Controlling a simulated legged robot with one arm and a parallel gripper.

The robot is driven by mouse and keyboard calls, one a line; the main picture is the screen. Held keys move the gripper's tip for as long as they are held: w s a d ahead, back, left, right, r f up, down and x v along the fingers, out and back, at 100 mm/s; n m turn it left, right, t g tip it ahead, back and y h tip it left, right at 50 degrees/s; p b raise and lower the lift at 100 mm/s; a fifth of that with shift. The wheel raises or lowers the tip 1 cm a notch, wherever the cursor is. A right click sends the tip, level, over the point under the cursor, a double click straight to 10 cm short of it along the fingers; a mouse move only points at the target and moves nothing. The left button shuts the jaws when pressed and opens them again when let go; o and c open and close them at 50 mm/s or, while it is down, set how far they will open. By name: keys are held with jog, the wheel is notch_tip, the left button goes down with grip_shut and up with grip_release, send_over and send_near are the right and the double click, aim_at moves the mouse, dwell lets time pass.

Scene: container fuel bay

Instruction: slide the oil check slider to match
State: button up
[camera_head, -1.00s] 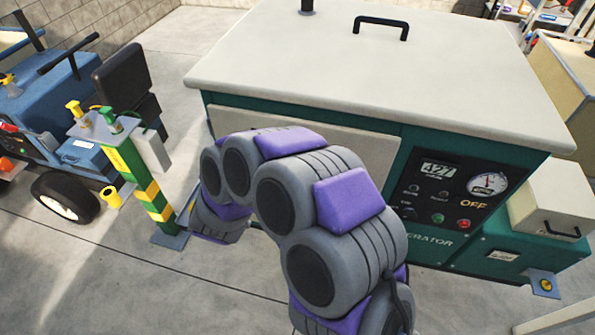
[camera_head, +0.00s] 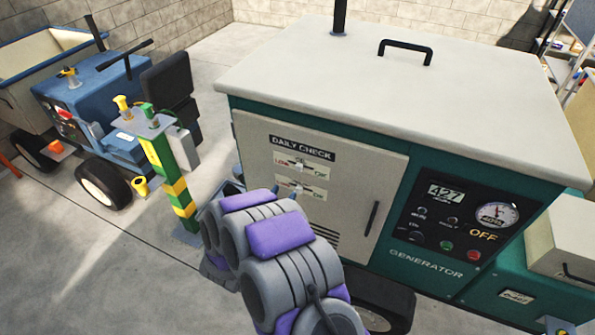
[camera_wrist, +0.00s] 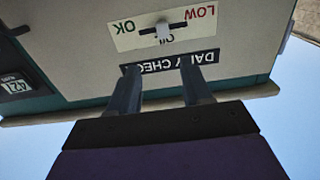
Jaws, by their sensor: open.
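The oil check slider (camera_head: 299,166) is a small pale knob in a dark horizontal slot on a white plate, under the DAILY CHECK label (camera_head: 302,146) on the generator's front door. LOW is at its left end and OK at its right. In the upside-down wrist view, the oil slider's knob (camera_wrist: 163,31) stands near the middle of its slot. My gripper (camera_wrist: 160,68) is open and empty, its two fingers over the DAILY CHECK label, apart from the knob. In the head view my gripper (camera_head: 288,191) shows only as dark tips beyond my arm.
A second slider plate (camera_head: 300,190) sits just below. A door handle (camera_head: 372,218) and a panel with a 427 display (camera_head: 446,195), gauge and buttons are to the right. A green-yellow post (camera_head: 172,185) and blue vehicle (camera_head: 95,110) stand left, with open floor in front.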

aim_at(298, 167)
jog(key=x, duration=0.7)
jog(key=b+x, duration=0.1)
jog(key=x, duration=0.3)
jog(key=shift+w+a+f, duration=0.15)
jog(key=shift+w+a, duration=0.05)
jog(key=shift+a, duration=0.05)
jog(key=shift+w+d, duration=0.2)
jog(key=shift+w, duration=0.05)
jog(key=shift+a, duration=0.2)
jog(key=shift+a, duration=0.1)
jog(key=shift+c, duration=0.2)
jog(key=shift+a, duration=0.1)
jog(key=shift+c, duration=0.7)
jog(key=shift+d, duration=0.2)
grip_shut()
